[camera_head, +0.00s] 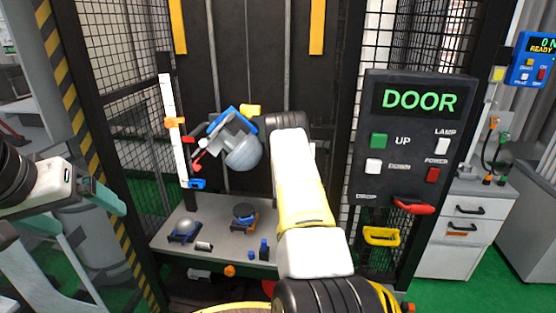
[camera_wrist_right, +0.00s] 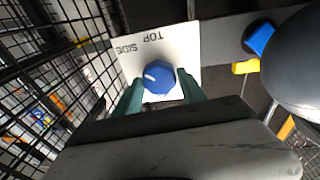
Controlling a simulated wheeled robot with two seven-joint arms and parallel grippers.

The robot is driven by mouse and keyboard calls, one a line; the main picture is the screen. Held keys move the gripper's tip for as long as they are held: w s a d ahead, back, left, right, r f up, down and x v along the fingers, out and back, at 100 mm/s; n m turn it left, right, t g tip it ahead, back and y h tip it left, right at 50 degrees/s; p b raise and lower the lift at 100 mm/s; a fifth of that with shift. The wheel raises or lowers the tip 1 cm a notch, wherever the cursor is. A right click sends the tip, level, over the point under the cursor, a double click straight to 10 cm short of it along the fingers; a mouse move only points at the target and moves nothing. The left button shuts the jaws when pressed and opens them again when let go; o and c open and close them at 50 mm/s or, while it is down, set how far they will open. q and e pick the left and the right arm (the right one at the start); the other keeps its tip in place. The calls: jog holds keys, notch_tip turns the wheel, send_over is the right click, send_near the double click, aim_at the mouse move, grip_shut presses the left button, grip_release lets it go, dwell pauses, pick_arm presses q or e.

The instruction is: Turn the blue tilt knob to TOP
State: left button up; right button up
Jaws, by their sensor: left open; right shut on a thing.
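The blue tilt knob (camera_wrist_right: 158,78) shows in the right wrist view in front of a white plate (camera_wrist_right: 125,63) lettered TOP and SIDE. Its white pointer mark faces left in that view, closer to the SIDE lettering than to TOP. My right gripper (camera_wrist_right: 160,88) has its teal fingers on either side of the knob, shut on it. In the head view my right arm reaches up at the middle and its fingers cannot be made out. My left gripper (camera_head: 98,200) is open and empty at the left edge of the head view.
A large grey rounded body (camera_head: 243,154) with blue and yellow parts sits just left of my right wrist. A grey shelf (camera_head: 220,228) below holds several small parts. The DOOR panel (camera_head: 417,150) stands right of my right arm. Wire mesh (camera_wrist_right: 35,75) is close beside the knob.

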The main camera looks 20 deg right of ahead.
jog(key=m, duration=0.4)
jog(key=m+g, duration=0.1)
jog(key=m, duration=0.4)
jog(key=shift+g, duration=0.3)
jog(key=shift+m, duration=0.4)
jog(key=o, duration=1.4)
jog(key=shift+r, duration=0.1)
jog(key=shift+c, duration=0.2)
jog(key=shift+s+a, duration=0.1)
jog(key=v, duration=0.7)
jog(key=shift+s+a, duration=0.2)
jog(key=shift+s, duration=0.05)
